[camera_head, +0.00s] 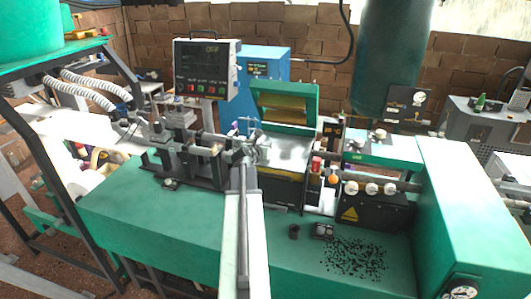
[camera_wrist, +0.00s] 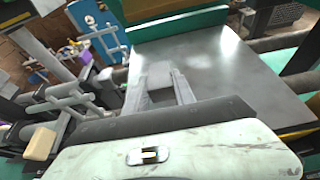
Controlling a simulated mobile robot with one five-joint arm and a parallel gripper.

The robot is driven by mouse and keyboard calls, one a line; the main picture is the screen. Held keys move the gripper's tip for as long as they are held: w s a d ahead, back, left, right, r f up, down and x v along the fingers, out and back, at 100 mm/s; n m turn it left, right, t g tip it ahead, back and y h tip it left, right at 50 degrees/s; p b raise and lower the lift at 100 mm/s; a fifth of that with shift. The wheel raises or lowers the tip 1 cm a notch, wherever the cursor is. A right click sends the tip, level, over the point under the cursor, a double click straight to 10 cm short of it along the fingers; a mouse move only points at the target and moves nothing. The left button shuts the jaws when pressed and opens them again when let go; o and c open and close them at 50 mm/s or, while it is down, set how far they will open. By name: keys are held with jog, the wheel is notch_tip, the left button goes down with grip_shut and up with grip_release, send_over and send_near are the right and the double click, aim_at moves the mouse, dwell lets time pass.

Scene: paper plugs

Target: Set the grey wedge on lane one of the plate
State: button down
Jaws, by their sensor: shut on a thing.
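My gripper (camera_wrist: 158,90) is shut on the grey wedge (camera_wrist: 157,75), a small, plain light-grey block between the fingertips in the wrist view. The smooth grey plate (camera_wrist: 215,62) lies behind and to the right of the wedge there. I cannot tell whether the wedge touches the plate. In the head view my gripper (camera_head: 250,150) is at the left side of the plate (camera_head: 290,152). The wedge is too small to make out there. No lane marks can be made out on the plate.
A raised green cover (camera_head: 284,105) stands behind the plate. A grey bracket with bars (camera_wrist: 68,100) stands close on the left in the wrist view. Rollers with white knobs (camera_head: 370,188) are to the right. Dark crumbs (camera_head: 355,258) lie on the green bench (camera_head: 150,215).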

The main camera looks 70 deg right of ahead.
notch_tip(320, 180, down, 2)
jog(key=shift+r, duration=0.25)
jog(key=shift+f, duration=0.2)
jog(key=c, duration=1)
grip_release()
jog(key=shift+c, duration=0.2)
jog(key=shift+r, duration=0.2)
